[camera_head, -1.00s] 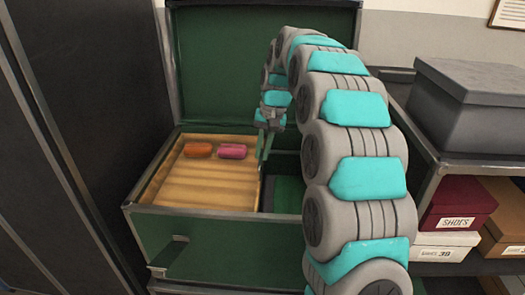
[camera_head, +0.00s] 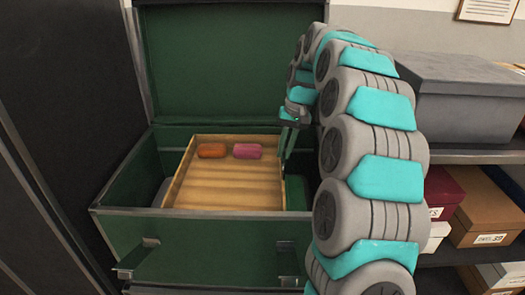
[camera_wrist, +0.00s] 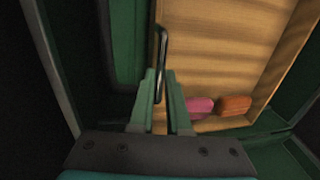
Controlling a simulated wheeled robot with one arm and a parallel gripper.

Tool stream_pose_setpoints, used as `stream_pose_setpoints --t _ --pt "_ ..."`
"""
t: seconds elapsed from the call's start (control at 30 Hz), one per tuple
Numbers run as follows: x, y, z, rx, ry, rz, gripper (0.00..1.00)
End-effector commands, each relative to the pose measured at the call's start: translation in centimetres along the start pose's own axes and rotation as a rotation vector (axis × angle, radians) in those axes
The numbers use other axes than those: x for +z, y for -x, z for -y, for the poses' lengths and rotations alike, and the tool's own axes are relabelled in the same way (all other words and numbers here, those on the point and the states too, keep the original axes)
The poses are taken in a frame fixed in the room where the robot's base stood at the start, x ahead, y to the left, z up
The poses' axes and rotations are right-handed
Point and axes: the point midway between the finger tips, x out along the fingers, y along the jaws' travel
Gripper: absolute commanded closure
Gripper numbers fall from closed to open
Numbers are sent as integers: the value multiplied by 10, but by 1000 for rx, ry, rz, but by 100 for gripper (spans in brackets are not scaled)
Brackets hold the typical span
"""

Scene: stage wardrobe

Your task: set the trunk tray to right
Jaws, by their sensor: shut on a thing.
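The tan trunk tray (camera_head: 225,185) sits inside the open green trunk (camera_head: 210,250), with trunk interior showing on both its left and its right. An orange roll (camera_head: 212,151) and a pink roll (camera_head: 248,151) lie at its back end. My gripper (camera_head: 285,155) reaches down at the tray's right side. In the wrist view my gripper (camera_wrist: 160,85) is shut on the dark bar handle (camera_wrist: 162,45) on the tray's side (camera_wrist: 225,50). The rolls show there close to the fingers. My arm hides part of the trunk's right side.
The trunk lid (camera_head: 230,65) stands open at the back. A shelf (camera_head: 475,157) at the right holds a grey box (camera_head: 465,105) and several shoe boxes (camera_head: 490,205). A dark panel (camera_head: 50,100) stands close on the left.

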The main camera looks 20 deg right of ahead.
Motion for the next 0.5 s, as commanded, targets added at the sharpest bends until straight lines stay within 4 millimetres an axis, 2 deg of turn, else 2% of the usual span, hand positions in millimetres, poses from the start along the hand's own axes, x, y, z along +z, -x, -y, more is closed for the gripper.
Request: stream_pose_setpoints --t 0.03,0.2,0.33,0.5 --pt "0 2 -13 -1 -4 -1 100" --pt "0 8 -45 0 -3 0 100" --pt "0 12 -63 0 -3 -1 100" --pt "-1 15 -75 0 -1 -2 100"
